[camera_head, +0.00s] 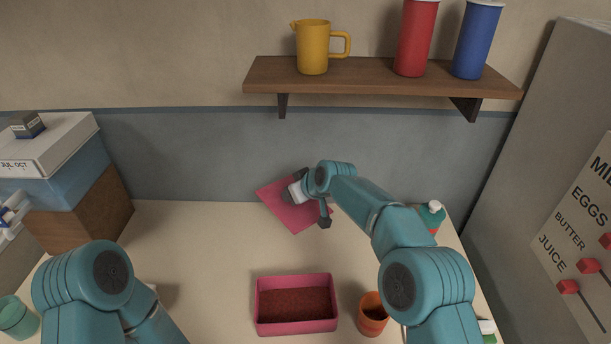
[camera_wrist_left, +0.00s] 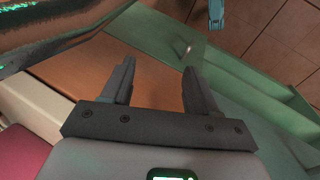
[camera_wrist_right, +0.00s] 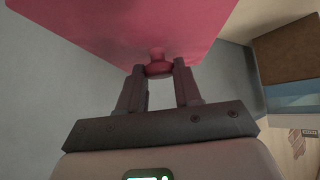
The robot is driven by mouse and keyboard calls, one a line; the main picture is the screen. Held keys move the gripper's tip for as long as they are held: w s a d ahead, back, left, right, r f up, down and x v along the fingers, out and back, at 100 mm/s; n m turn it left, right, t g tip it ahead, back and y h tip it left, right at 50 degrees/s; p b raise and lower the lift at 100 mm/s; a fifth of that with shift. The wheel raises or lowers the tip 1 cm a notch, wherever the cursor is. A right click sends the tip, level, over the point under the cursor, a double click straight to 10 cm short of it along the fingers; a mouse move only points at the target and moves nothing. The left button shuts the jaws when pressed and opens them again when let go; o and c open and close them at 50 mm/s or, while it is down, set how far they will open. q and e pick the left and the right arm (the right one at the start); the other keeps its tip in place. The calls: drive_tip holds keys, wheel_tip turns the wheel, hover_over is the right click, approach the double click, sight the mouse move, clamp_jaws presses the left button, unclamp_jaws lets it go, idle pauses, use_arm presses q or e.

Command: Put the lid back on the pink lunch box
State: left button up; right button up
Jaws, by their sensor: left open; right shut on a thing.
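The pink lid (camera_head: 292,218) is held in the air near the back wall, tilted. My right gripper (camera_head: 308,200) is shut on its knob; the right wrist view shows the round knob (camera_wrist_right: 158,68) between the fingertips, with the lid (camera_wrist_right: 120,30) beyond them. The pink lunch box (camera_head: 258,305) is open on the counter, front centre, with a dark red filling. It stands apart from the lid. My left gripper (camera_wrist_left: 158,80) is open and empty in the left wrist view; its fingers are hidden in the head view.
An orange cup (camera_head: 373,318) stands just right of the lunch box. A bottle (camera_head: 432,216) is at the back right, partly behind my right arm. Stacked boxes (camera_head: 70,170) stand at the left. A shelf (camera_head: 380,78) hangs above. The counter's centre is clear.

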sight(286, 220)
drive_tip(key=s+a+f+n+g+y, duration=0.1)
drive_tip(key=s+n, duration=0.1)
drive_tip(key=s+a+f+n+g+y, duration=0.1)
drive_tip(key=s+f+n, duration=0.1)
drive_tip(key=s+a+f+n+g, duration=0.1)
drive_tip(key=s+n, duration=0.1)
drive_tip(key=shift+f+g+y, duration=0.35)
drive_tip(key=shift+g+y, duration=0.05)
drive_tip(key=s+n+g+b, duration=0.2)
drive_tip(key=s+n+g, duration=0.4)
drive_tip(key=s, duration=0.9)
drive_tip(key=s+d+r+t, duration=0.2)
drive_tip(key=d+r, duration=0.2)
drive_tip(key=d, duration=0.1)
wheel_tip(286, 220, down, 6)
drive_tip(key=b, duration=0.4)
drive_tip(key=shift+w+f+y, duration=0.2)
drive_tip(key=shift+w+y, duration=0.1)
drive_tip(key=shift+w, duration=0.05)
drive_tip(key=shift+r+b, duration=0.1)
drive_tip(key=shift+b, duration=1.2)
